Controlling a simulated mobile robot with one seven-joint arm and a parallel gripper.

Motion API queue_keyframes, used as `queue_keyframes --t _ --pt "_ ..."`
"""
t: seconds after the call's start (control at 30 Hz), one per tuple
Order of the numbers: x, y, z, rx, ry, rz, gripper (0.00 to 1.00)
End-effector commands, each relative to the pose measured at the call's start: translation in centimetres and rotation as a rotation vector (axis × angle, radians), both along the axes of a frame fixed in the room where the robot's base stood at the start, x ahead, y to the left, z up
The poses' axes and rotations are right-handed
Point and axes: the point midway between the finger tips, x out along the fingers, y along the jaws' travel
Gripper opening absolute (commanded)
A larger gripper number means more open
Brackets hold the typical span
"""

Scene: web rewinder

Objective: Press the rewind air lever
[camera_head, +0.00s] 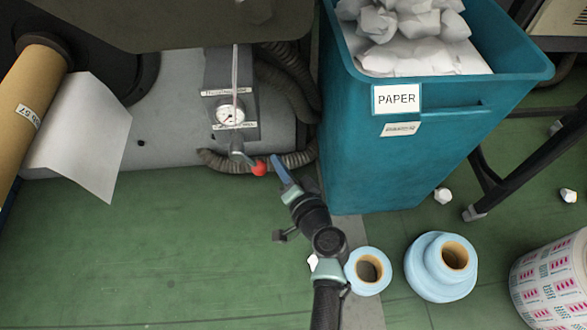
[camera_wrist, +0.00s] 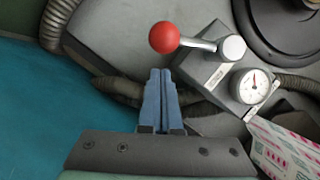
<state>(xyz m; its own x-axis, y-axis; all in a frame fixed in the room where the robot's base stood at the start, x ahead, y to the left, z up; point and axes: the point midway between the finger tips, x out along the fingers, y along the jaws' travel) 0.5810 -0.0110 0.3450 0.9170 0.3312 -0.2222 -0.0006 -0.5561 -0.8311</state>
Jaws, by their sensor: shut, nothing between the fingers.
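The rewind air lever has a round red knob (camera_head: 259,168) on a short metal arm, at the bottom of a grey box with a pressure gauge (camera_head: 231,115). In the wrist view the red knob (camera_wrist: 164,38) sits on a silver arm (camera_wrist: 200,44) left of the gauge (camera_wrist: 253,86). My gripper (camera_head: 278,162) is shut and empty, its blue fingers just right of the knob in the head view. In the wrist view the gripper (camera_wrist: 160,75) points up below the knob, with a small gap showing between tips and knob.
A teal bin (camera_head: 440,140) of crumpled paper, labelled PAPER, stands close right of my arm. Ribbed hoses (camera_head: 290,160) run behind the lever. Blue rolls (camera_head: 440,265) and a printed roll (camera_head: 552,280) are on the green floor. The floor at lower left is clear.

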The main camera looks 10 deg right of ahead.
Motion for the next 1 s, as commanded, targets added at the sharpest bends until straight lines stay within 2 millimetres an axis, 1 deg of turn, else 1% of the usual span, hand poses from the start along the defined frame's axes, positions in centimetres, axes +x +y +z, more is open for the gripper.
queue_keyframes --t 0.03,0.2,0.57,1.0 --pt "-0.1 0.4 -0.4 0.000 -0.001 0.001 0.00" --pt "-0.2 1.0 -0.6 0.000 -0.001 -0.001 0.00" --pt "-0.2 1.0 -0.6 -0.001 -0.001 -0.001 0.00" --pt "-0.3 1.6 -1.2 -0.001 -0.001 0.001 0.00"
